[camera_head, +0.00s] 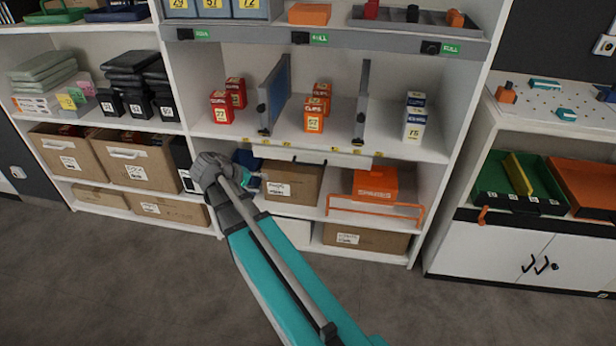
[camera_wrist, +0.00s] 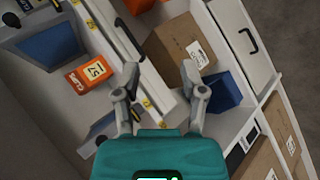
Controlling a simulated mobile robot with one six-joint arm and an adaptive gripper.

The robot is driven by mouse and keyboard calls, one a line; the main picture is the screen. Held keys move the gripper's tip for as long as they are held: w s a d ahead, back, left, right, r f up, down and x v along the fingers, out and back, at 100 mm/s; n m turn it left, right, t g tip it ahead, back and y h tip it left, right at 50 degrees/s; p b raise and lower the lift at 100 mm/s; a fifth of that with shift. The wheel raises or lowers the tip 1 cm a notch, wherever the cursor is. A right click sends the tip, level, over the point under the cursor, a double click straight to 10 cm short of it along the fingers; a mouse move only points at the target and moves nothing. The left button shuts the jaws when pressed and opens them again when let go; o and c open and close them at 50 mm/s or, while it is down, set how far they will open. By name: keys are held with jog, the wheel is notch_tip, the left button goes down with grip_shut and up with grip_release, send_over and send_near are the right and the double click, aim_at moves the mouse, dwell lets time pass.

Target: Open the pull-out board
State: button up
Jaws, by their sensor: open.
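A white strip (camera_head: 318,156), which looks like the front of the pull-out board, lies just under the middle shelf of the centre rack. In the wrist view its white front (camera_wrist: 150,85) runs diagonally, with a dark narrow slot or handle further up. It looks closed, nearly flush with the shelf edge. My gripper (camera_wrist: 161,70) is open and empty, its two fingers spread on either side of the strip's lower part. I cannot tell whether they touch it. In the head view my gripper is small beside the shelf and partly hidden by my arm.
A brown carton (camera_head: 285,182) and an orange box (camera_head: 375,184) stand on the shelf below. A blue bin (camera_wrist: 223,92) is close to my right finger. An orange clips box (camera_wrist: 90,72) and upright dividers (camera_head: 274,95) stand on the shelf above. The floor in front is clear.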

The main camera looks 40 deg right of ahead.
aim_at(308, 165)
jog(key=w+d+f+g+h+b, duration=0.1)
jog(key=w+d+f+h+b, duration=0.7)
jog(key=b, duration=1.7)
jog(key=d+f+h, duration=0.1)
jog(key=d+f, duration=0.2)
jog(key=f, duration=0.1)
jog(key=shift+w+f+m+h, duration=0.15)
jog(key=shift+w+m+h, duration=0.1)
jog(key=shift+m+h, duration=0.15)
jog(key=shift+d, duration=0.15)
jog(key=d, duration=0.4)
jog(key=d+r+p, duration=0.1)
jog(key=d, duration=0.4)
jog(key=s+d+r, duration=0.1)
jog(key=d, duration=0.3)
jog(key=shift+s+d, duration=0.1)
jog(key=shift+d, duration=0.15)
grip_shut()
